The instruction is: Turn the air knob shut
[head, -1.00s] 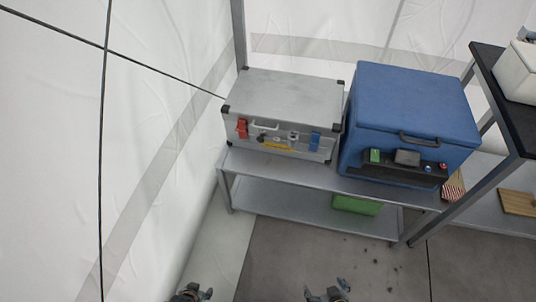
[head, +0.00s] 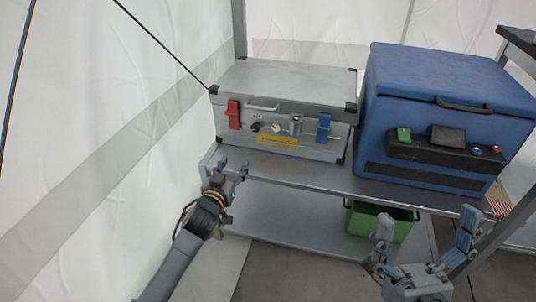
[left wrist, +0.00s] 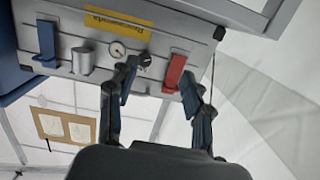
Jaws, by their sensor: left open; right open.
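A silver case (head: 290,78) stands on the metal shelf, with a row of fittings on its front. A small black knob (head: 256,127) sits between the red lever (head: 233,114) and a round white gauge (head: 276,128); the knob also shows in the left wrist view (left wrist: 145,58), partly behind a finger. A blue lever (head: 324,127) is at the panel's right. I cannot read any label naming the air knob. My left gripper (head: 234,170) is open and empty, below and in front of the knob. My right gripper (head: 426,222) is open and empty, in front of the blue box.
A blue box (head: 440,80) with a black control panel stands right of the case on the metal shelf (head: 280,173). A green bin (head: 362,222) is on the lower level. The white tent wall (head: 110,130) and a dark cord run along the left.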

